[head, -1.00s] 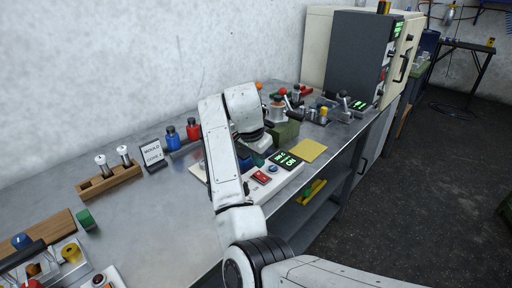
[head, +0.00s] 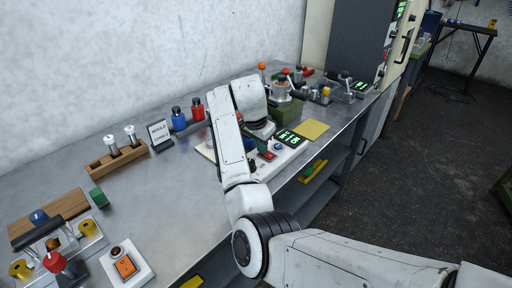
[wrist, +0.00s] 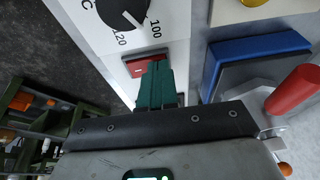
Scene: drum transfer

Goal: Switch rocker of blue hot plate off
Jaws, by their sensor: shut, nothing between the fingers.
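A white control panel (wrist: 165,30) fills the top middle of the wrist view, with a black dial (wrist: 122,12) marked 100 and 120. A red rocker (wrist: 134,68) sits on it below the dial. A blue slab (wrist: 250,47) lies to the right of the panel. My gripper (wrist: 155,72) is shut, its teal fingertips over the rocker and hiding part of it. I cannot tell whether they touch. In the head view the red rocker (head: 267,155) shows beside my arm, near a lit green display (head: 291,138); my fingers are mostly hidden there.
A red handle (wrist: 293,89) stands close right in the wrist view. In the head view, red and blue bottles (head: 179,118) and a sign (head: 160,134) stand behind my arm. A yellow sheet (head: 312,131) lies right. Another white box with an orange switch (head: 125,266) is front left.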

